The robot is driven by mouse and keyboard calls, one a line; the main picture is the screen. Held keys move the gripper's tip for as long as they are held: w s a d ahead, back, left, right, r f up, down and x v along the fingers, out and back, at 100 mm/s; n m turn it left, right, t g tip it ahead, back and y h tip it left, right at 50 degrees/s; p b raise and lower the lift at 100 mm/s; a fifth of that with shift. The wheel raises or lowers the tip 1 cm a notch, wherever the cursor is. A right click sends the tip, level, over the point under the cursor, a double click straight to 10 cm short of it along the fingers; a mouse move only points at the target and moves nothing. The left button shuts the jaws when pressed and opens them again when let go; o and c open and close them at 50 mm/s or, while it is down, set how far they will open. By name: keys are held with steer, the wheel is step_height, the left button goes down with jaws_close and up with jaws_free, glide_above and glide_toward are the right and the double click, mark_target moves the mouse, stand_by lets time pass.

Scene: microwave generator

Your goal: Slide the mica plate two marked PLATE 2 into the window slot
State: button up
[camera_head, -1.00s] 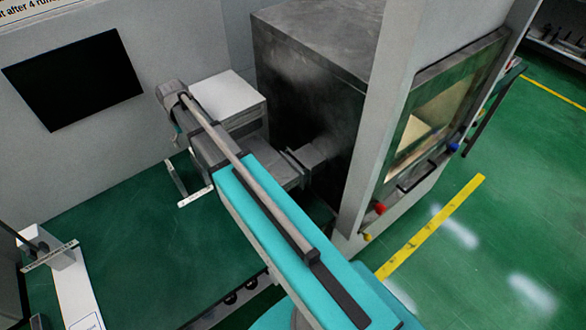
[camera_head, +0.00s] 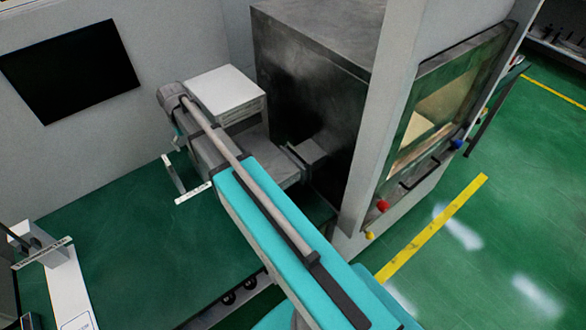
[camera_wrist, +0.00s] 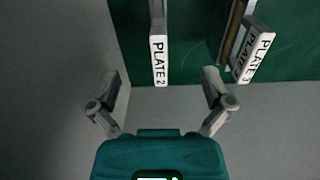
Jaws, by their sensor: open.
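In the wrist view, the plate marked PLATE 2 (camera_wrist: 159,62) hangs label-end toward me, upright, between the two fingers of my gripper (camera_wrist: 162,76). The fingers are spread wide with a gap on each side of it, and nothing is held. To its right is a tilted plate marked PLATE 3 (camera_wrist: 258,53), with another labelled plate (camera_wrist: 243,50) partly behind it. In the head view, my arm hides my gripper. A small white labelled piece (camera_head: 193,194) shows beside the arm. I cannot make out the window slot for certain.
A dark metal cabinet (camera_head: 300,85) with a duct (camera_head: 308,155) stands behind my arm, beside a white box (camera_head: 225,90). A white labelled stand (camera_head: 65,275) is at the left. The green surface (camera_head: 140,255) between is mostly clear.

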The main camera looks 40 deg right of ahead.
steer(key=shift+f+b, duration=2.45)
steer(key=shift+f, duration=0.3)
jaws_close()
steer(key=shift+r, duration=0.15)
steer(key=shift+r+p, duration=0.45)
steer(key=shift+p, duration=0.2)
steer(key=shift+r, duration=0.15)
steer(key=shift+r+p, duration=2.1)
steer(key=shift+p, duration=0.1)
